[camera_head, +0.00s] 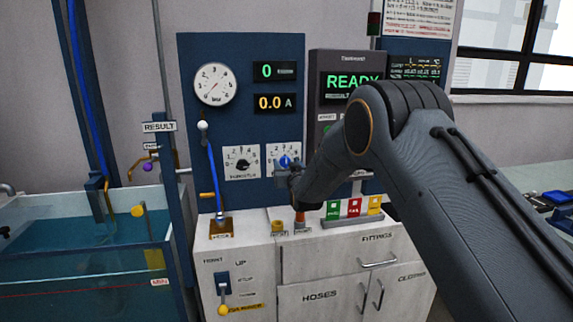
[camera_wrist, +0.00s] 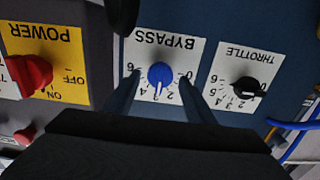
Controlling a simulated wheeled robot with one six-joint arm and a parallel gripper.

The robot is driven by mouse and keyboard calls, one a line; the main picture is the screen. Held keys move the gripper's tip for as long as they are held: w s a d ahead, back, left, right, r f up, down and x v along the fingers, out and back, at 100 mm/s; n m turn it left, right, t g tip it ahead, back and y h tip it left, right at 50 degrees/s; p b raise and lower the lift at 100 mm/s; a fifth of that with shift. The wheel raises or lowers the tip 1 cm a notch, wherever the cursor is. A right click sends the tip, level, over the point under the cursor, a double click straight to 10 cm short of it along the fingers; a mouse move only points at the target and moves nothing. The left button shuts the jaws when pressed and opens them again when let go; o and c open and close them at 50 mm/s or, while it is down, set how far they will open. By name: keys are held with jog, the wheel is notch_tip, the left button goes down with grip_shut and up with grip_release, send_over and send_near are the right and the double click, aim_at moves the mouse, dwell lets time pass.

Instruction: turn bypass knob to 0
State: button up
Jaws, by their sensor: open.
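The blue bypass knob (camera_wrist: 160,75) sits on a white dial plate marked BYPASS, which appears upside down in the wrist view. Its scale runs from 0 at the right to 6 at the left there. A pale mark on the knob seems to point down, between 2 and 4, but it is small. My gripper (camera_wrist: 159,82) is open, one finger on each side of the knob; contact cannot be told. In the head view the knob (camera_head: 286,161) shows just above my gripper (camera_head: 284,175), which partly covers the dial.
The black throttle knob (camera_wrist: 246,87) is close beside the bypass dial, and the red power switch (camera_wrist: 30,75) is on the other side. In the head view a blue-shafted lever (camera_head: 214,175) rises left of the dials. A water tank (camera_head: 90,245) stands at far left.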

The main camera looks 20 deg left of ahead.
jog(key=c, duration=1)
jog(key=n+b, duration=0.3)
jog(key=n, duration=0.1)
jog(key=shift+a+f+n, duration=0.1)
jog(key=shift+f+n, duration=0.05)
jog(key=shift+n, duration=0.25)
jog(key=n+b, duration=0.2)
jog(key=n, duration=0.2)
jog(key=n+b, duration=0.1)
jog(key=n, duration=0.4)
jog(key=shift+s+a+f+b, duration=0.1)
jog(key=shift+f+b, duration=0.05)
jog(key=shift+b, duration=0.25)
jog(key=shift+n+b, duration=0.3)
jog(key=shift+n, duration=1.9)
